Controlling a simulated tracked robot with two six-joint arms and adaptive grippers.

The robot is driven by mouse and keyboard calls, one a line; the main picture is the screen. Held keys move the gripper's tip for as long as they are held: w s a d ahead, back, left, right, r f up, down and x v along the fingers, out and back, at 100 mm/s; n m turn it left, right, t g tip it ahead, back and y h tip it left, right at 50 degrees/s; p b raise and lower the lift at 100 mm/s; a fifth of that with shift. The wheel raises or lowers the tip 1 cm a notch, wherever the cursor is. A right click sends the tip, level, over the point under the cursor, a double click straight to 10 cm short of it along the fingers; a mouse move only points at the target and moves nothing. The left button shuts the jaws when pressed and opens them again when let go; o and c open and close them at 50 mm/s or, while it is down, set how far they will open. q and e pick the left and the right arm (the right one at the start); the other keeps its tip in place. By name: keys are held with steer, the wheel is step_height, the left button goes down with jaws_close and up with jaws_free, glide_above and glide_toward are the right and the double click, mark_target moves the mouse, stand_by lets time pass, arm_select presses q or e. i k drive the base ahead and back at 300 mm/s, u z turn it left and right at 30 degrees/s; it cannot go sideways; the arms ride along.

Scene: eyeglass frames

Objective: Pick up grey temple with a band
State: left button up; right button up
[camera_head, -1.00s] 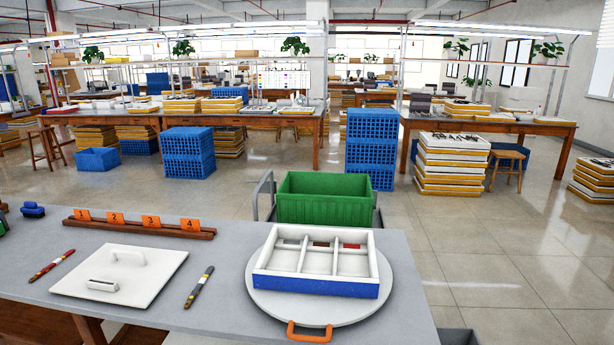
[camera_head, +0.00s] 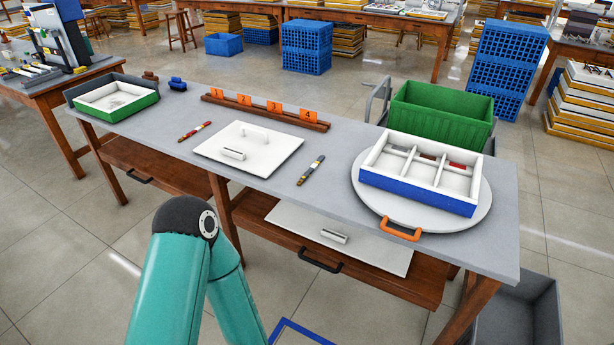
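A dark grey temple with a lighter, yellowish band (camera_head: 311,170) lies on the grey table (camera_head: 345,150), just right of a white board with a handle (camera_head: 250,147). A red temple with a band (camera_head: 194,131) lies left of that board. A white and blue divided tray (camera_head: 420,174) stands on a round grey turntable with an orange handle (camera_head: 400,232). Small red and grey pieces show in its back compartments. A teal arm link of mine is in front of the table at the lower left. Neither of my grippers is in view.
An orange-numbered rack (camera_head: 264,111) stands along the back edge. A white and green tray (camera_head: 117,102) is at the left end. A green crate (camera_head: 440,112) stands behind the turntable, and a grey bin (camera_head: 515,315) is at the lower right. The table front is mostly bare.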

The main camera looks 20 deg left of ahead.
mark_target(313, 166)
steer(key=u, duration=0.05)
steer(key=k, duration=0.25)
steer(key=i, duration=1)
steer(key=u, duration=0.7)
